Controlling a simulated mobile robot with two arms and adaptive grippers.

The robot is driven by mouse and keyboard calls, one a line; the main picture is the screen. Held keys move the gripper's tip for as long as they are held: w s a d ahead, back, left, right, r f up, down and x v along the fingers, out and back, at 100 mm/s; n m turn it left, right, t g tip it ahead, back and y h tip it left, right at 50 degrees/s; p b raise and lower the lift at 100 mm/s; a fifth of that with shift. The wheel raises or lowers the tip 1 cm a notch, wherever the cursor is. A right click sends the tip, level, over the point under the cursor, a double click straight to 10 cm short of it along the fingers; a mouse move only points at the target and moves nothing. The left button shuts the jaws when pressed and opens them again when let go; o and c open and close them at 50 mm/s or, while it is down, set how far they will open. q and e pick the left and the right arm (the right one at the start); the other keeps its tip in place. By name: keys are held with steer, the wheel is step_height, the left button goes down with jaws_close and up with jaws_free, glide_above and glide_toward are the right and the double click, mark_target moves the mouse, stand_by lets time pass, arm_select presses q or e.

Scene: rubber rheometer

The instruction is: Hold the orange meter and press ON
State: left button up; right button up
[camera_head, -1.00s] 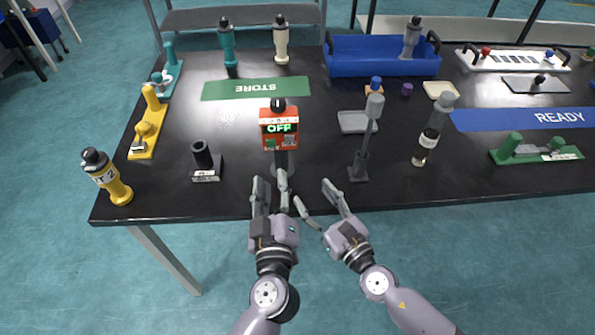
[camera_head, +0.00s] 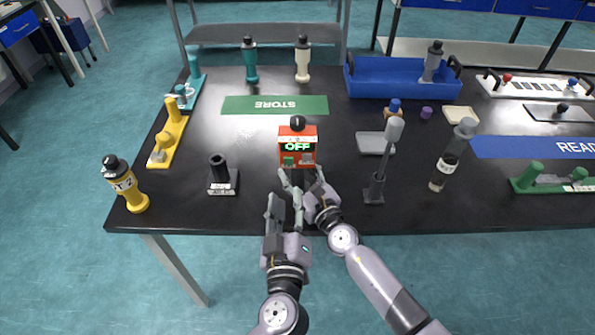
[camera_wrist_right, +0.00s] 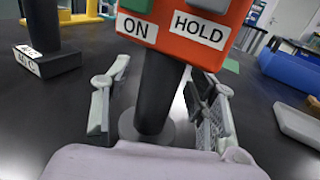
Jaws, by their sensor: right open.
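The orange meter (camera_head: 309,134) stands upright on a dark post, and its display reads OFF in green. In the right wrist view its lower face (camera_wrist_right: 185,32) shows labels ON and HOLD, with a green button (camera_wrist_right: 136,5) above ON. My right gripper (camera_head: 302,176) is open just below the meter's face. In the right wrist view its fingers (camera_wrist_right: 160,100) stand on either side of the dark post, with gaps visible. My left gripper (camera_head: 284,206) is open and empty, in front of the meter near the table's front edge.
A labelled black holder (camera_head: 222,187) stands left of the meter. A grey stand (camera_head: 375,188) and a dark bottle (camera_head: 447,165) stand to its right. A grey tray (camera_head: 372,148) lies behind the stand. The green STORE mat (camera_head: 240,105) lies behind the meter.

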steer(key=shift+c, duration=0.4)
jaws_close()
arm_select(q)
jaws_close()
stand_by(0.6)
stand_by(0.4)
stand_by(0.9)
